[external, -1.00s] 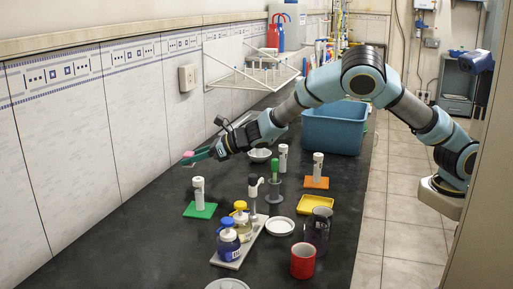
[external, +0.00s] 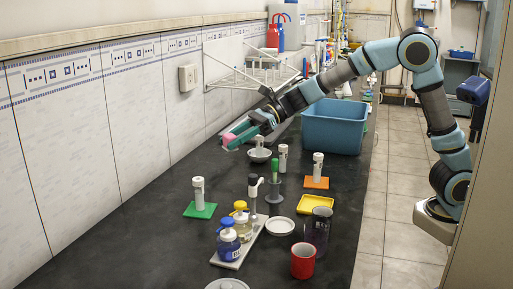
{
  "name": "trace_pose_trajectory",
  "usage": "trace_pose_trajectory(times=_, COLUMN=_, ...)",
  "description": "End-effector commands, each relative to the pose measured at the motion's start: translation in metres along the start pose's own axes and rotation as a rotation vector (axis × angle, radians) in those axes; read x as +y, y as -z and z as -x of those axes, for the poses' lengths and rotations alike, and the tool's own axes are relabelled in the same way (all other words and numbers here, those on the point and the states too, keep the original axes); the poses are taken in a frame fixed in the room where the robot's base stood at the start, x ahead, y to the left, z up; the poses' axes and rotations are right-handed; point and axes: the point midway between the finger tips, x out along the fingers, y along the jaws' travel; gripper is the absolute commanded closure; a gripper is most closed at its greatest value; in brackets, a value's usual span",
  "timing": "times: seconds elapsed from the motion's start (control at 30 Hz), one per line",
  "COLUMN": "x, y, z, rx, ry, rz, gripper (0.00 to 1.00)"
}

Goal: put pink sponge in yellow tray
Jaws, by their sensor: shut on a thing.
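My gripper (external: 236,136) is shut on the pink sponge (external: 229,141) and holds it in the air above the black bench, left of the blue bin. The sponge shows between the green-tinted fingers. The yellow tray (external: 315,204) lies flat on the bench to the right of the middle, below and right of my gripper. It looks empty. My gripper is well apart from the tray.
An orange mat (external: 325,183) and a green mat (external: 208,211) each bear a white cylinder. A dark jar (external: 317,232), a red mug (external: 303,261), a white dish (external: 280,227) and a bottle rack (external: 226,264) stand near the tray. A blue bin (external: 333,128) stands behind.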

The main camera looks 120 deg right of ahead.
Motion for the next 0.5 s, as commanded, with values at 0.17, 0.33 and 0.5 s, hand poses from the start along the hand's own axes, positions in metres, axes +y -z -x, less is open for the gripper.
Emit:
trace_pose_trajectory(times=0.17, x=0.080, y=0.022, z=0.044, rx=-0.003, ry=-0.239, rz=0.102, gripper=1.00)
trace_pose_trajectory(times=0.33, x=0.148, y=0.047, z=0.085, rx=0.001, ry=-0.441, rz=0.184, gripper=1.00)
trace_pose_trajectory(times=0.5, x=0.194, y=0.071, z=0.116, rx=0.002, ry=-0.578, rz=0.240, gripper=1.00)
